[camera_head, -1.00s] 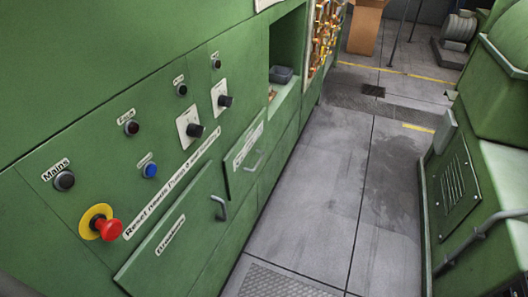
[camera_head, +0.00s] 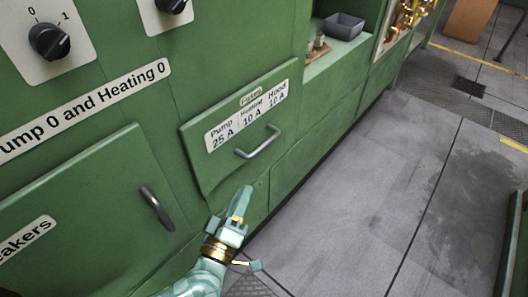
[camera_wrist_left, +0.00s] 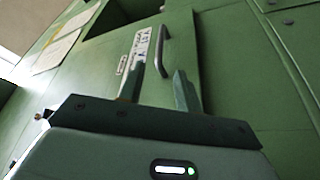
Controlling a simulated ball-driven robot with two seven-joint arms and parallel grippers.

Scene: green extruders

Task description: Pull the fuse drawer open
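The fuse drawer (camera_head: 222,160) is a green front in the green cabinet, labelled Pump 25 A, Heating 10 A and Hood 10 A. Its front looks shut. Its grey bar handle (camera_head: 258,143) is on the right part of the front. My left gripper (camera_head: 241,200) is below the handle and apart from it. In the left wrist view its two fingers (camera_wrist_left: 157,85) are spread with nothing between them, and the handle (camera_wrist_left: 163,52) is just beyond the fingertips. My right gripper is in neither view.
The breakers door (camera_head: 75,215) with its own grey handle (camera_head: 157,208) is to the left. Black knobs (camera_head: 50,41) are above it. An open niche holds a grey bin (camera_head: 344,26). The grey floor (camera_head: 345,200) to the right is clear.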

